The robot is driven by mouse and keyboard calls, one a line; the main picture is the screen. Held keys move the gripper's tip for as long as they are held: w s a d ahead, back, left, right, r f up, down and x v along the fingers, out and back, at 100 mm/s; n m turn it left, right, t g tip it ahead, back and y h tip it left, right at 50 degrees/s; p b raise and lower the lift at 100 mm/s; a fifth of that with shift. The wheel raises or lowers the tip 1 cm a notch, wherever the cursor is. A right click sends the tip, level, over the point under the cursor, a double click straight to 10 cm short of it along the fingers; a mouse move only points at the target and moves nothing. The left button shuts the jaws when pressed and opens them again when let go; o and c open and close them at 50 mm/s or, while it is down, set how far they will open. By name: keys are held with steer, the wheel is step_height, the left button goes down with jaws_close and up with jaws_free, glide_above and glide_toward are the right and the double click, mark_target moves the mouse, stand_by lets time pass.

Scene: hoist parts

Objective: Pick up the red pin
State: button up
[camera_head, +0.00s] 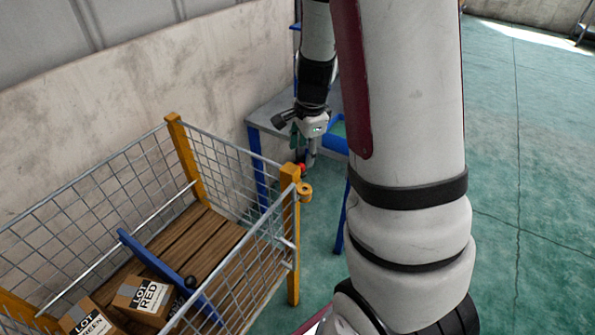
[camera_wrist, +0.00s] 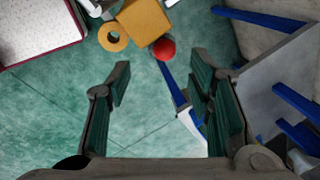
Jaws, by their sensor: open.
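The red pin shows as a round red head (camera_head: 302,168) at the top of the yellow corner post (camera_head: 290,205) of a mesh cage; any shaft is hidden. In the wrist view the red head (camera_wrist: 164,49) sits at the lower edge of the yellow post top (camera_wrist: 146,20), with a yellow ring (camera_wrist: 112,37) on the post's other side. My gripper (camera_head: 304,148) is just behind the post. Its two green-padded fingers are wide apart in the wrist view (camera_wrist: 160,75), with nothing between them. The red head appears beyond the fingertips, roughly central.
The mesh cage has a wooden floor (camera_head: 205,240), a blue bar (camera_head: 155,262) and boxes marked LOT RED (camera_head: 146,297) and LOT GREEN (camera_head: 86,318). A grey table with blue legs (camera_head: 260,170) stands behind my gripper, by the wall. Green floor is open at the right.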

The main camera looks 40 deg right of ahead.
mark_target(300, 164)
steer(key=shift+w+d+f+b, duration=0.1)
steer(key=shift+w+f, duration=0.2)
steer(key=shift+f, duration=0.75)
steer(key=shift+w+f+b, duration=0.1)
steer(key=shift+w+f, duration=0.25)
steer(key=shift+f, duration=0.65)
steer(key=shift+w+d+f+b, duration=0.1)
steer(key=shift+w+f, duration=0.2)
steer(key=shift+f, duration=0.75)
jaws_close()
